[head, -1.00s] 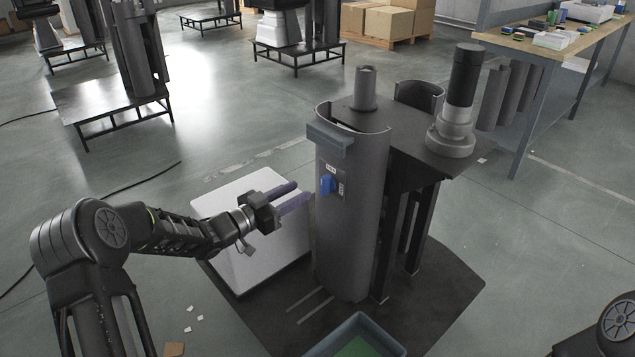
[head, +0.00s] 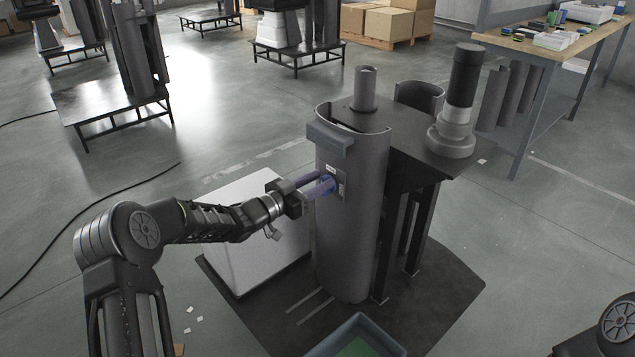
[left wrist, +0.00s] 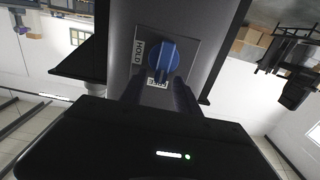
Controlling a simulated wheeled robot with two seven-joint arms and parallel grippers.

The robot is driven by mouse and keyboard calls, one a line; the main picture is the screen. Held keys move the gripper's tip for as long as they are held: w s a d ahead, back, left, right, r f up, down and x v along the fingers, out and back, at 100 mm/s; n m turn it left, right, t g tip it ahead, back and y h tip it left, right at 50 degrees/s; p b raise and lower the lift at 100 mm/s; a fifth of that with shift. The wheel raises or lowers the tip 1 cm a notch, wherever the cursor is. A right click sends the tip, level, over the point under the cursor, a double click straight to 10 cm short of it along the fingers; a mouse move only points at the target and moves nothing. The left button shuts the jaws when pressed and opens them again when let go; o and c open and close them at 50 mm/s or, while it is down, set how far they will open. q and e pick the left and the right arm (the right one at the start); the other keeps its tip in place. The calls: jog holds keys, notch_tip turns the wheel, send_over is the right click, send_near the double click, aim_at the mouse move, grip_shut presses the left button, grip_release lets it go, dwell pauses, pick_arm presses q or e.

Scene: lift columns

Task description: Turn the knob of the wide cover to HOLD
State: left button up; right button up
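The wide cover (head: 352,235) is a tall dark grey curved shell standing upright on the column. Its blue knob (left wrist: 163,58) sits on a small square plate (left wrist: 186,50). The HOLD label (left wrist: 138,53) is left of the knob in the left wrist view; a second label (left wrist: 157,84) lies below it, partly hidden. The knob's ridge runs roughly up and down there, towards the second label. My left gripper (head: 324,184) is at the knob, its two fingers on either side of it, apparently open; contact is unclear. My right gripper is out of view.
A white box (head: 255,235) stands under my left forearm. A dark motor-like cylinder (head: 462,85) stands on the column's top plate. A blue-grey bin (head: 375,330) with a green bottom is at the front. A workbench (head: 560,45) stands at the back right.

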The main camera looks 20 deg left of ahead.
pick_arm(q)
grip_shut()
dwell(0.3)
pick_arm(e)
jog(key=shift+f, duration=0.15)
